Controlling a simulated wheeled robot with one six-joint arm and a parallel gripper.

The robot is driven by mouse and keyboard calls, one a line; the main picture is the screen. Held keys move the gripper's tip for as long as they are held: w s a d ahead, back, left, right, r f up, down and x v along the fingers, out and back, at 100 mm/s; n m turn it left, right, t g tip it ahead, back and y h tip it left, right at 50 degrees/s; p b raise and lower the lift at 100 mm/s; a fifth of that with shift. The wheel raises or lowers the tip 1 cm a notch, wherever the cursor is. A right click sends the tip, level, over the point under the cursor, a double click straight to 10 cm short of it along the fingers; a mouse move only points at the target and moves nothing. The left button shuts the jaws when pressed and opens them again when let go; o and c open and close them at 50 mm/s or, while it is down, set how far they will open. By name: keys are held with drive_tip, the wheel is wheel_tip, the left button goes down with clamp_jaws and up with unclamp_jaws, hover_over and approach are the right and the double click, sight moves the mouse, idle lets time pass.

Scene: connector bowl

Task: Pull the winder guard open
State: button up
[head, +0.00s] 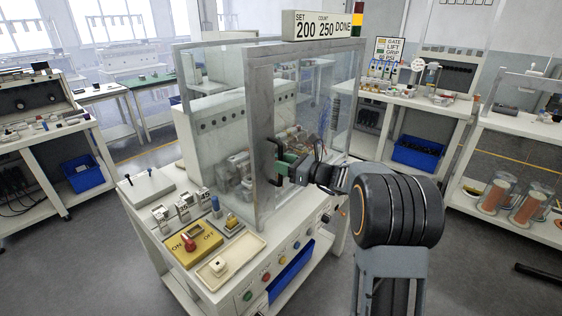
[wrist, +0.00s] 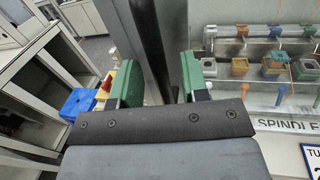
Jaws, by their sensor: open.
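The winder guard (head: 307,95) is a clear box-shaped cover with a grey metal frame, standing over the winder machine. Its front panel looks closed. A dark upright handle (head: 268,158) sits on the grey front post. My gripper (head: 286,168) is at this handle, with its green finger pads toward the post. In the wrist view my gripper (wrist: 160,80) is open, one green pad on each side. The dark handle bar (wrist: 148,40) runs down between the pads, with a visible gap to the left pad. I cannot tell whether the right pad touches it.
A control ledge with an ON/OFF box (head: 193,246), a small tray (head: 230,261) and coloured buttons lies in front of the guard. Benches stand left and right; grey floor is clear in front.

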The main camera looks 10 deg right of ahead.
drive_tip(key=shift+w+a, duration=0.5)
drive_tip(key=shift+a, duration=0.05)
drive_tip(key=shift+c, duration=0.5)
clamp_jaws()
